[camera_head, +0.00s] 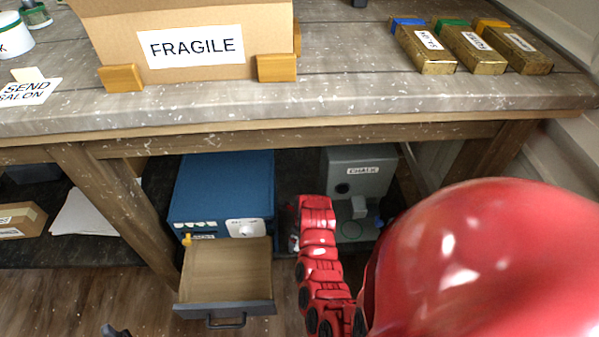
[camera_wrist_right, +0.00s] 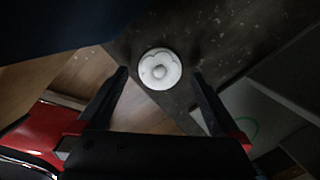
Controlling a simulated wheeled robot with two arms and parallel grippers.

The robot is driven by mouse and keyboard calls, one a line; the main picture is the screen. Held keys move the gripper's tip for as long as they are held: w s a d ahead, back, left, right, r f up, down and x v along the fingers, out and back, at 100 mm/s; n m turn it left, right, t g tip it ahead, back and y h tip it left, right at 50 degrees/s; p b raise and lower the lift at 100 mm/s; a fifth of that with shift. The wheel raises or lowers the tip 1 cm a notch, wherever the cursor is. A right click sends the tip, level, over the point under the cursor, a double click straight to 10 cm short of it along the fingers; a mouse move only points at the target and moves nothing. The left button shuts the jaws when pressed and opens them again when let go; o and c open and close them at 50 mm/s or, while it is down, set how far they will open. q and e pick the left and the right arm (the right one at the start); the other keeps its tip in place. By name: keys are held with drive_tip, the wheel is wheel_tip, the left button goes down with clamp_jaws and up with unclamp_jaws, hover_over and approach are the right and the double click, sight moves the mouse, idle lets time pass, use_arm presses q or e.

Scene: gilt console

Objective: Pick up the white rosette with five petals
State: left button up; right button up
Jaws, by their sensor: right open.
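The white rosette (camera_wrist_right: 160,69) shows in the right wrist view as a round white disc with a petal outline and a small centre knob. It lies on the dark shelf (camera_wrist_right: 200,60), near its edge. My right gripper (camera_wrist_right: 160,80) is open, with one black finger to each side of the rosette in that picture. Nothing is between the fingers that I can see being held. In the head view my red right arm reaches under the table and hides the rosette. A dark tip (camera_head: 115,331) at the bottom left may be my left gripper; its fingers cannot be made out.
A blue cabinet (camera_head: 222,185) with a pulled-out wooden drawer (camera_head: 228,268) stands left of my arm. A grey CHALK box (camera_head: 350,160) stands behind and right. The tabletop (camera_head: 350,97) overhangs both, carrying a FRAGILE carton (camera_head: 115,40) and gold blocks (camera_head: 478,48).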

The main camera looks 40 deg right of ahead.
drive_tip(key=shift+w+f, duration=0.2)
drive_tip(key=shift+f, duration=0.6)
drive_tip(key=shift+c, duration=0.3)
drive_tip(key=c, duration=1.3)
drive_tip(key=shift+o, duration=0.2)
drive_tip(key=shift+r, duration=0.2)
